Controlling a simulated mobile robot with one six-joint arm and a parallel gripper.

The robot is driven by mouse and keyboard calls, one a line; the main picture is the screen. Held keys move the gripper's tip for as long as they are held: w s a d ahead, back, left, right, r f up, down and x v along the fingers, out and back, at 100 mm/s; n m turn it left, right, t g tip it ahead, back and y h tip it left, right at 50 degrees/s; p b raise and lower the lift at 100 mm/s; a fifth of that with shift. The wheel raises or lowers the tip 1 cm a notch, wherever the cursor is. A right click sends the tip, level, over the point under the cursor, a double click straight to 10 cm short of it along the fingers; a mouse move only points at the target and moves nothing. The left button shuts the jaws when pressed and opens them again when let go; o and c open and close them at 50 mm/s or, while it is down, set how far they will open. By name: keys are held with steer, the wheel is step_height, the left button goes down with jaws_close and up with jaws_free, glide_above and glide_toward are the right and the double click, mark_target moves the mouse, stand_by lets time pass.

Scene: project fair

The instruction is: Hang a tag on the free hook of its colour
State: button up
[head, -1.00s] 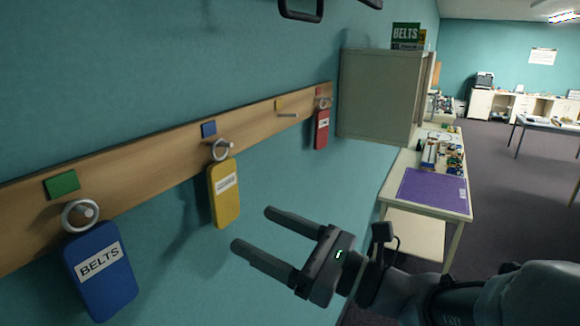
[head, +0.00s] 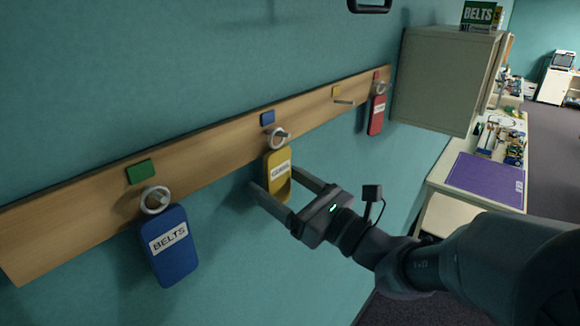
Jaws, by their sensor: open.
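A wooden hook rail (head: 60,215) runs along the teal wall. A blue tag labelled BELTS (head: 170,262) hangs by its ring under the green marker (head: 142,171). A yellow tag (head: 278,162) hangs by its ring under the blue marker (head: 267,118). A red tag (head: 377,115) hangs under the red marker (head: 376,76). The hook (head: 343,101) under the yellow marker (head: 336,91) is bare. My gripper (head: 281,190) is open at the yellow tag's lower part, one finger on each side of it in the picture. I cannot tell whether the fingers touch it.
A pale wall cabinet (head: 445,85) juts out just right of the rail's far end. A table with a purple mat (head: 487,182) and small items stands below it.

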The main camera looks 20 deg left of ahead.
steer(key=shift+c, duration=0.4)
steer(key=c, duration=0.8)
steer(key=shift+r+p, duration=0.4)
steer(key=shift+r, duration=0.15)
steer(key=shift+d, duration=0.1)
steer(key=shift+r+b+v, duration=0.25)
steer(key=shift+b+v, duration=0.1)
steer(key=shift+v, duration=0.85)
steer(key=shift+r+b+v, duration=0.25)
steer(key=shift+b+v, duration=0.15)
steer(key=shift+v, duration=0.85)
steer(key=shift+r+b+v, duration=0.2)
steer(key=shift+b+v, duration=0.15)
steer(key=shift+v, duration=0.85)
steer(key=shift+s+d, duration=0.1)
steer(key=shift+s, duration=0.05)
